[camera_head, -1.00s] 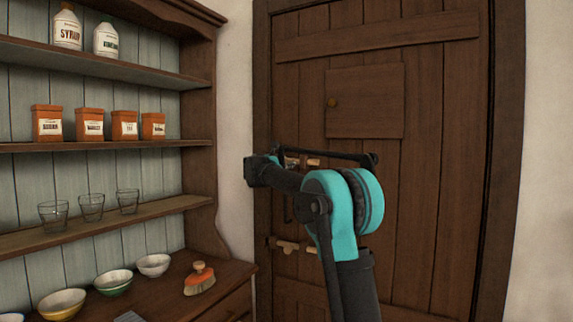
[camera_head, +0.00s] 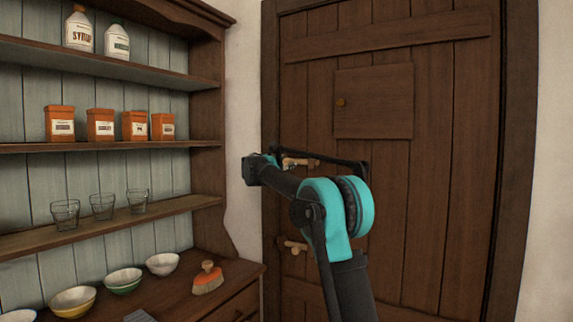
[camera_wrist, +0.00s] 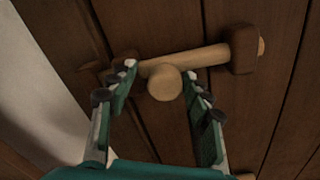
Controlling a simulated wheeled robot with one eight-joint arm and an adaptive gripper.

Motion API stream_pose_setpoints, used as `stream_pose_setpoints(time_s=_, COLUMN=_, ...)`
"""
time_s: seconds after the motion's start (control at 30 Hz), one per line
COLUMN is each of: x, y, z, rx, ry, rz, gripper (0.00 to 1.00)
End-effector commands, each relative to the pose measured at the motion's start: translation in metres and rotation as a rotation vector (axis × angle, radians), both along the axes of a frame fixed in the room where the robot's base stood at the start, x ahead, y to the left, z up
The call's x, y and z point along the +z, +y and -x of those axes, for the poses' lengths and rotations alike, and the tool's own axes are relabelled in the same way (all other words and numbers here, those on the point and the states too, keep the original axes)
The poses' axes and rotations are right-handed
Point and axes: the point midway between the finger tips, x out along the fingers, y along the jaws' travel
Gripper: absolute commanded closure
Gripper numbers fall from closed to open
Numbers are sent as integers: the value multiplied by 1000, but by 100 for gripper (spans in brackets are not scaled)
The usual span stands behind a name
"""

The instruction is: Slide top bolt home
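The top bolt (camera_head: 300,162) is a pale wooden rod on the dark plank door (camera_head: 430,190), partly hidden by my arm in the head view. In the wrist view its rod (camera_wrist: 203,57) runs through a dark wooden bracket (camera_wrist: 244,50) on the right. Its round knob (camera_wrist: 164,83) points toward the camera. My gripper (camera_wrist: 162,72) is open, with one finger on each side of the knob. Gaps show between the knob and both fingers.
A lower bolt (camera_head: 295,246) sits on the door below. A small hatch (camera_head: 375,100) is above. Left stands a dresser (camera_head: 207,95) with jars, glasses, bowls and a brush (camera_head: 208,279). White wall (camera_wrist: 38,95) borders the door.

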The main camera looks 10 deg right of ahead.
Motion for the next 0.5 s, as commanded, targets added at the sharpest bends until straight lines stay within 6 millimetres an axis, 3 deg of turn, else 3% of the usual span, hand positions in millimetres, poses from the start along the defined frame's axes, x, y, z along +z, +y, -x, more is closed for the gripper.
stream_pose_setpoints(time_s=0.3, x=0, y=1, z=3, rx=-2, ry=0, rz=-1, gripper=49)
stream_pose_setpoints(time_s=0.5, x=0, y=16, z=25, rx=0, ry=0, rz=-1, gripper=49)
